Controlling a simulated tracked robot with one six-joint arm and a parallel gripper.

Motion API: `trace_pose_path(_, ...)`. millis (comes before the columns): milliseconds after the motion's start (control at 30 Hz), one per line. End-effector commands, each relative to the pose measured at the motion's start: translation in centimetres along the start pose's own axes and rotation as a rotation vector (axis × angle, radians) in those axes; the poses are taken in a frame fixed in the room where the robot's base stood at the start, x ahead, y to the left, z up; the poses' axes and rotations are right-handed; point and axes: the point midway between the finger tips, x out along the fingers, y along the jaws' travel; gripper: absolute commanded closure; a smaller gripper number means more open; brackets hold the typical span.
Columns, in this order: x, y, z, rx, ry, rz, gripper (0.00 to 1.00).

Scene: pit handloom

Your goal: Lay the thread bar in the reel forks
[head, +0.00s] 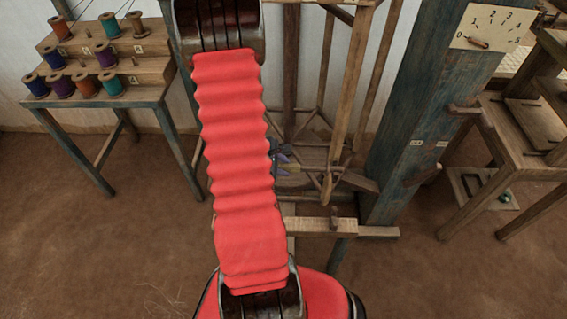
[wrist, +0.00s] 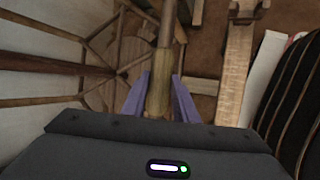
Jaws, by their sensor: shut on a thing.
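My gripper (wrist: 160,88) is shut on a round wooden bar (wrist: 157,96), which I take to be the thread bar. The bar runs away from me between the two purple fingers, its near end close to the gripper's body. In the head view my gripper (head: 281,157) shows just right of my red arm, which hides part of it; a pale piece of the bar (head: 290,168) shows beside it. The wooden reel frame (head: 345,95) stands behind. A small notched wooden piece (head: 334,222), perhaps a fork, stands on a low beam (head: 305,226); it also shows in the wrist view (wrist: 243,12).
A blue-grey post (head: 410,130) with pegs and a numbered dial (head: 487,27) stands right of the reel. A stepped stand (head: 105,75) with several thread spools is at the left. A wooden bench (head: 530,125) is at the far right. Bare floor lies between them.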

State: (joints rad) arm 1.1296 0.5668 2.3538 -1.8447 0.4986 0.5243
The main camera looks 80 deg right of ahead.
Motion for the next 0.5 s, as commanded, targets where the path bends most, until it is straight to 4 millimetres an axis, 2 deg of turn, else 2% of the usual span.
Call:
trace_pose_path(100,-0.02,0.05,-0.01,0.0,0.0,0.001,1.0)
trace_pose_path(133,-0.03,0.05,-0.01,0.0,0.0,0.001,0.73)
trace_pose_path(433,-0.05,0.04,-0.06,-0.001,0.001,0.001,0.52)
trace_pose_path(500,-0.05,0.03,-0.07,-0.001,0.001,0.001,0.52)
